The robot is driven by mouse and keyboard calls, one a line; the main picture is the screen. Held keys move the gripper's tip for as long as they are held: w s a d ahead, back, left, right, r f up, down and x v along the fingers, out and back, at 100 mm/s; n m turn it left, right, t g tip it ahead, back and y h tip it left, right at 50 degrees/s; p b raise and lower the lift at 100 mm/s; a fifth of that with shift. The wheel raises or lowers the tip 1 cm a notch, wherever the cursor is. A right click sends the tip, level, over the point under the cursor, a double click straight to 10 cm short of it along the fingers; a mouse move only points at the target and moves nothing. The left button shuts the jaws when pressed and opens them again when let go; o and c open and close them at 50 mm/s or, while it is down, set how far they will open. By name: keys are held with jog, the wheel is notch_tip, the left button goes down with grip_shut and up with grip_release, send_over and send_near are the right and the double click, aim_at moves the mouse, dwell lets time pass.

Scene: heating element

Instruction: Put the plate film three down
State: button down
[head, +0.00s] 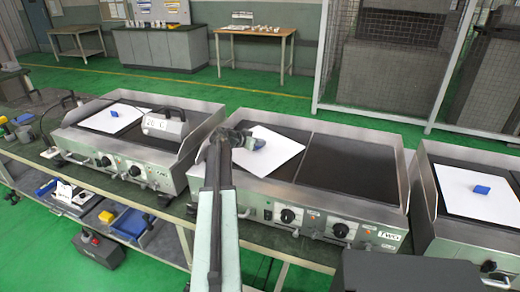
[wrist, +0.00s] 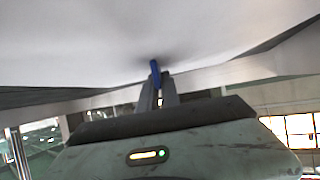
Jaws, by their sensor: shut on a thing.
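A white film (head: 278,154) with a blue tab (head: 259,144) is at the left half of the middle griddle (head: 345,168), which is labelled TWO. The film sits askew to the griddle's edges; I cannot tell whether it touches the plate. My gripper (head: 243,140) is shut on the blue tab, which shows between the fingers in the wrist view (wrist: 155,72). The film fills the top of that view. A second white film (head: 482,198) with a blue tab lies on the right griddle, and a third (head: 108,117) on the left griddle. No label for three is readable.
A grey boxed device (head: 165,125) with a handle stands on the left griddle. The middle griddle's right half is bare. Raised metal walls edge the griddles. Knobs line their fronts. A mesh cage (head: 410,65) and a wooden table (head: 255,32) stand behind.

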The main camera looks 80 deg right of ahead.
jog(key=shift+f, duration=0.35)
jog(key=c, duration=1.6)
grip_release()
jog(key=shift+r, duration=0.1)
jog(key=shift+o, duration=0.2)
jog(key=shift+r+p, duration=0.2)
jog(key=shift+p, duration=0.1)
jog(key=p+v, duration=0.5)
jog(key=v, duration=0.6)
jog(key=shift+w+a+r+p, duration=0.1)
jog(key=shift+a+p, duration=0.05)
jog(key=shift+p, duration=0.15)
jog(key=shift+w+a, duration=0.15)
jog(key=shift+a, duration=0.1)
